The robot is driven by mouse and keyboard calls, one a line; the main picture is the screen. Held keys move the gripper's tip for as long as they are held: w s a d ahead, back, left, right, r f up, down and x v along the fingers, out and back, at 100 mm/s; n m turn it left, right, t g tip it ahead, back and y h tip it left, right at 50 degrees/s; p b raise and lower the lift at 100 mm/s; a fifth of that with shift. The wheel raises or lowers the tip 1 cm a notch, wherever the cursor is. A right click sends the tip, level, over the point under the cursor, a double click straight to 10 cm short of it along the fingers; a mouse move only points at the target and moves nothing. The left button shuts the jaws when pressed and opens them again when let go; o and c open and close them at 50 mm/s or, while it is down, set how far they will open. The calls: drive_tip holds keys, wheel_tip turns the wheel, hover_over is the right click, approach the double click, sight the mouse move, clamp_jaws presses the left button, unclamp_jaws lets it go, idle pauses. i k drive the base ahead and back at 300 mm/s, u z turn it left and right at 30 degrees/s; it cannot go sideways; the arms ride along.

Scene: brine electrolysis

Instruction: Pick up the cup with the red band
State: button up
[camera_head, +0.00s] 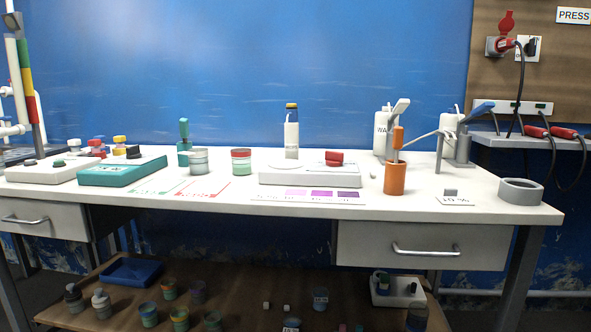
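The cup with the red band (241,162) stands upright on the white tabletop, left of the middle. It is small, with a red band near its rim and a greenish lower part. A similar cup with a grey-white band (199,161) stands just to its left. My gripper is not in view.
A white device with a red knob (310,174) sits just right of the red-banded cup. A teal box (122,171) lies to the left, an orange holder (397,178) to the right. A bottle (291,132) stands behind. The table's front edge is mostly clear.

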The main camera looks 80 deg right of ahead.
sight(241, 158)
drive_tip(key=k, duration=0.35)
drive_tip(key=z, duration=0.75)
